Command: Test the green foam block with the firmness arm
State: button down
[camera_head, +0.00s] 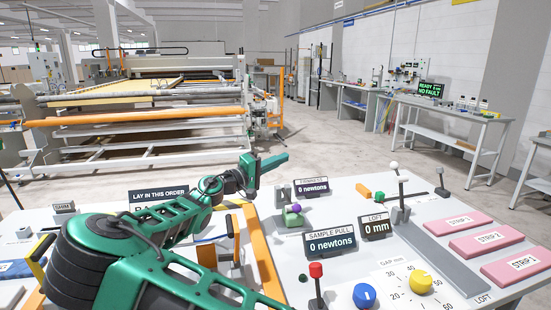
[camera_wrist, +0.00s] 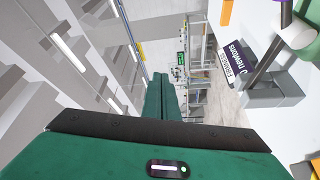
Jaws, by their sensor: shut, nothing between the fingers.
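The firmness display (camera_head: 312,187) behind reads 0 newtons. My gripper (camera_head: 286,157) is shut and empty, raised above and behind the block, pointing right. In the wrist view the shut fingers (camera_wrist: 167,82) point away over the floor.
Sample pull (camera_head: 331,244) and loft (camera_head: 376,227) displays stand right of the block. Levers (camera_head: 400,205), an orange block (camera_head: 363,192), a red-topped lever (camera_head: 316,270), blue (camera_head: 364,295) and yellow (camera_head: 421,281) knobs, and pink strips (camera_head: 487,240) occupy the bench. The air around my gripper is clear.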

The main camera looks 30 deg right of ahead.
jog(key=shift+s+a+f, duration=0.1)
jog(key=shift+s+f, duration=0.15)
jog(key=shift+s, duration=0.25)
dwell(0.3)
jog(key=w+a, duration=0.2)
jog(key=a, duration=0.7)
jog(key=shift+w+f, duration=0.25)
jog(key=shift+w, duration=0.1)
